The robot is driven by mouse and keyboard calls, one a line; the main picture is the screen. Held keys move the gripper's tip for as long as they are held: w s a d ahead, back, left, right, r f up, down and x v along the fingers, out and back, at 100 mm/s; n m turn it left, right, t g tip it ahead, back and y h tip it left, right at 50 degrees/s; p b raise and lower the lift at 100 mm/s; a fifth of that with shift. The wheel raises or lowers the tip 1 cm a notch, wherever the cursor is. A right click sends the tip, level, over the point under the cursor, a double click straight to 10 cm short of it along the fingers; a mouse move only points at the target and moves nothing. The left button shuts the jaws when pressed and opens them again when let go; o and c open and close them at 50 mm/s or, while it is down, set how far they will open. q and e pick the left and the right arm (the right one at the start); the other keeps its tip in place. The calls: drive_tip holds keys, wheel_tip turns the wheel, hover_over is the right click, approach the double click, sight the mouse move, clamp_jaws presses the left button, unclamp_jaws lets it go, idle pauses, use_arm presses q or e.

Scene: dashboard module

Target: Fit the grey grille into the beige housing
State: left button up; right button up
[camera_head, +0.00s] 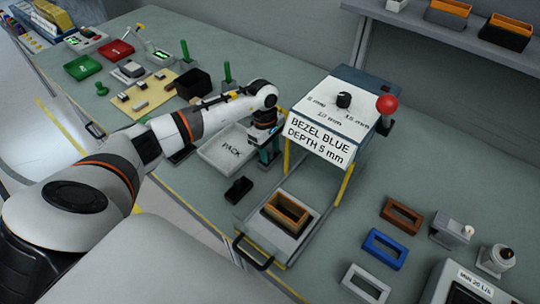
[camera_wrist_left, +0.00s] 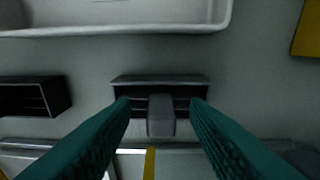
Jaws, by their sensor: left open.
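The dark grey grille (camera_wrist_left: 125,88), with slats and a paler grey grip block in its middle, lies on the bench between and beyond my open left fingertips in the left wrist view (camera_wrist_left: 160,108). It appears as a small dark piece (camera_head: 238,190) in the head view. My left gripper (camera_head: 265,155) is open and empty above the bench, beside the PACK tray. A housing (camera_head: 287,213) with a tan-brown rim sits in the fixture under the press-like frame. I cannot confirm that it is the beige one. The right gripper is not in view.
The white PACK tray (camera_head: 222,153) lies beyond the grille. A second dark slatted part (camera_wrist_left: 35,97) is left of it. The fixture station (camera_head: 345,112) with yellow posts stands right. Brown, blue and white frames (camera_head: 384,249) lie further right. The bench's front edge is close.

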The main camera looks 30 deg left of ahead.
use_arm(q)
clamp_jaws()
